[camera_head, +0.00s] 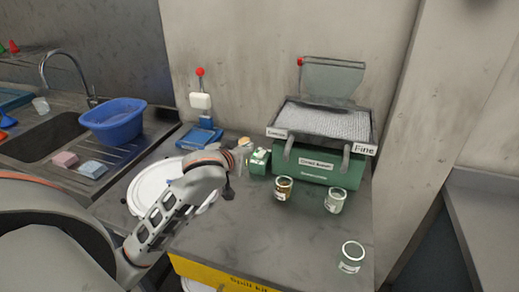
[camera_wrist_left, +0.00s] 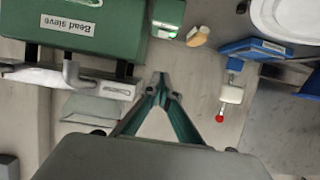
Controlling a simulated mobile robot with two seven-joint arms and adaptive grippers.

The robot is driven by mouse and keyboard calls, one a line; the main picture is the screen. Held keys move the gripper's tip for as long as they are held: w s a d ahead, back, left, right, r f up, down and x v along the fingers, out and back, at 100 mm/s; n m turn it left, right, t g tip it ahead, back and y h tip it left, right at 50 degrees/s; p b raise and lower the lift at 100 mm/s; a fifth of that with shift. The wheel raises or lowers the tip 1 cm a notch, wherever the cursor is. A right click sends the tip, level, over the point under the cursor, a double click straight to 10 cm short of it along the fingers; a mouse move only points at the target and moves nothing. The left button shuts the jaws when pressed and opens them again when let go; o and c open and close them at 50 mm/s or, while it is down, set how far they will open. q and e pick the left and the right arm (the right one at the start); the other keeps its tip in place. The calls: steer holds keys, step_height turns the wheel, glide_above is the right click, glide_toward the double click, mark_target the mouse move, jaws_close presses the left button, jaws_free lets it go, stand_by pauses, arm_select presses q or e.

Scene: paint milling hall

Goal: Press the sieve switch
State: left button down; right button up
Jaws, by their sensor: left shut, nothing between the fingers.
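The bead sieve (camera_head: 315,165) is a green box with a grey mesh tray on top, at the back of the bench; in the left wrist view it appears upside down (camera_wrist_left: 85,25). A small green box (camera_head: 260,161) with a pale label stands against its left side and also shows at the top of the left wrist view (camera_wrist_left: 168,12); I cannot clearly tell whether it is the switch. My right gripper is not in view.
A white round lid or plate (camera_head: 150,182) lies behind my left arm. A blue device with a red knob (camera_head: 200,136) stands behind. The bench's middle is clear.

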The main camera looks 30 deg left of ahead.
arm_select(q)
steer(key=shift+s, duration=0.1)
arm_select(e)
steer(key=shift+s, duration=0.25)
arm_select(q)
glide_above(257, 161)
steer(key=f, duration=0.3)
steer(key=shift+w+a+f, duration=0.1)
steer(key=shift+w+f, duration=0.1)
steer(key=shift+f, duration=0.1)
step_height(257, 161, down, 3)
steer(key=shift+s+r, duration=0.1)
steer(key=shift+r, duration=0.1)
steer(key=shift+s+f, duration=0.15)
steer(key=shift+f, duration=0.6)
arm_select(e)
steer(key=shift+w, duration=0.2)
arm_select(q)
steer(key=shift+d, duration=0.2)
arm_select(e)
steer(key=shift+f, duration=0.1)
